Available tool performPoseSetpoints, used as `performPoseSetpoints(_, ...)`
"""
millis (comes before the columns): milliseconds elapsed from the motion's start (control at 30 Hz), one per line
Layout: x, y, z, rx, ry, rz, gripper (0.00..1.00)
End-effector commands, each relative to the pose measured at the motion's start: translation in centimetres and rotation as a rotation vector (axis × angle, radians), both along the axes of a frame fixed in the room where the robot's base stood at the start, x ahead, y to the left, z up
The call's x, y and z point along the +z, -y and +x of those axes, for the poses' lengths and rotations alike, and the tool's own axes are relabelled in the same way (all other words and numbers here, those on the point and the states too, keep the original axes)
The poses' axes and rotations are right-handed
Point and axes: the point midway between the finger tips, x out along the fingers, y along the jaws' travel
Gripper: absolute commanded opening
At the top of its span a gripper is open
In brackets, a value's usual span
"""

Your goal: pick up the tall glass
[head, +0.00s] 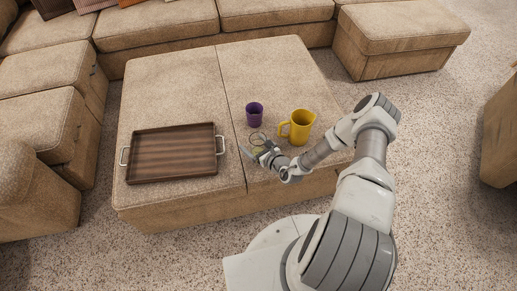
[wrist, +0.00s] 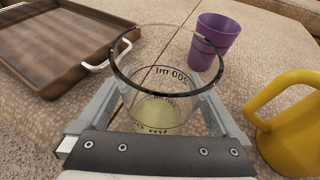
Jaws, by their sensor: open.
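The tall glass (wrist: 165,100) is clear, with a dark rim and printed measuring marks; a pale yellowish tone shows at its bottom. It stands upright on the beige ottoman, and its upper part shows small in the head view (head: 257,138). My gripper (wrist: 160,108) is open, with one finger on each side of the glass. I cannot tell whether either finger touches it. In the head view my gripper (head: 257,151) is low at the glass and hides part of it.
The beige ottoman (head: 180,95) holds a brown wooden tray (head: 172,152) with metal handles at left, a purple cup (head: 254,115) behind the glass, and a yellow pitcher (head: 301,127) close on the right. Sofas (head: 155,25) stand behind and left. The ottoman's back part is clear.

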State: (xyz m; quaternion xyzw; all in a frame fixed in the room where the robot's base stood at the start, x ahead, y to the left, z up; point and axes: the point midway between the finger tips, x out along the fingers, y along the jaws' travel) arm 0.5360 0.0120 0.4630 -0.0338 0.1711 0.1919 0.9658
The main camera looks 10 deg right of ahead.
Motion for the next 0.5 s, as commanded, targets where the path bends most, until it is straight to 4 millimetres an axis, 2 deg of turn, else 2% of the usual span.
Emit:
performPoseSetpoints(167, 0.02, -0.03, -0.01, 0.0, 0.0, 0.0, 1.0)
performPoseSetpoints(200, 0.02, -0.03, -0.01, 0.0, 0.0, 0.0, 0.96)
performPoseSetpoints(500, 0.02, -0.01, 0.0, 0.0, 0.0, 0.0, 0.42)
